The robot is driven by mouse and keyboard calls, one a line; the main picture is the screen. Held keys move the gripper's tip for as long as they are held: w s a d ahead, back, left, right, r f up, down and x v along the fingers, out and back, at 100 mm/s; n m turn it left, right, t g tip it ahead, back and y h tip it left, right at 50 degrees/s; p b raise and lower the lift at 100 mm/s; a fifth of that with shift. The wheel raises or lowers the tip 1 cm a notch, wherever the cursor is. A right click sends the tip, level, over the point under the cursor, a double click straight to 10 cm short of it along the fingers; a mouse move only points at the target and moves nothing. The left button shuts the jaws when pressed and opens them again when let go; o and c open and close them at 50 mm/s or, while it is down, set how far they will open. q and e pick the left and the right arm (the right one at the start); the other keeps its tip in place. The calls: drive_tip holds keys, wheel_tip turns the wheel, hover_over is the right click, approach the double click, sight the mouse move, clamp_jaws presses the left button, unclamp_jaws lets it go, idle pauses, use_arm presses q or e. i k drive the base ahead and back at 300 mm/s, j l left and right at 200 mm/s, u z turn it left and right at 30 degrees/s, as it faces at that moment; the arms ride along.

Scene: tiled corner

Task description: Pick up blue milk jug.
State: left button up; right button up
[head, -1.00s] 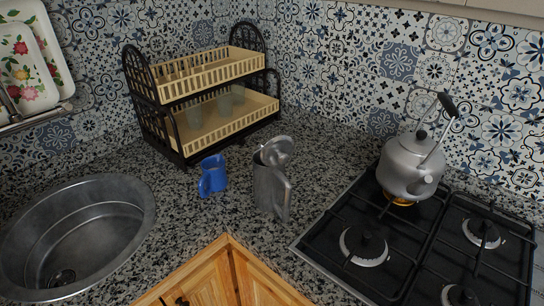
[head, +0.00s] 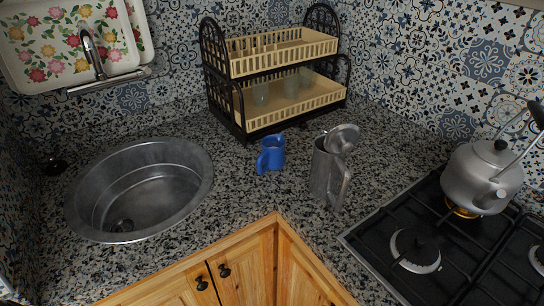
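The small blue milk jug (head: 271,154) stands upright on the speckled granite counter (head: 235,205), near the middle of the head view. Its handle side faces left and toward me. It stands in front of the dish rack and to the left of a larger metal pitcher. Nothing is touching it that I can see. Neither of my grippers shows in the head view.
The metal pitcher (head: 325,172) with its lid raised stands close to the jug's right. A two-tier dish rack (head: 290,118) is behind. A round sink (head: 140,190) lies left; a stove (head: 440,245) with a kettle (head: 480,178) is right. Cabinets (head: 245,268) stand below the front edge.

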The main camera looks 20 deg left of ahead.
sight(273, 155)
drive_tip(key=j+u, duration=0.35)
drive_tip(key=k+j+u, duration=0.1)
drive_tip(key=j+u, duration=0.4)
drive_tip(key=u, duration=0.2)
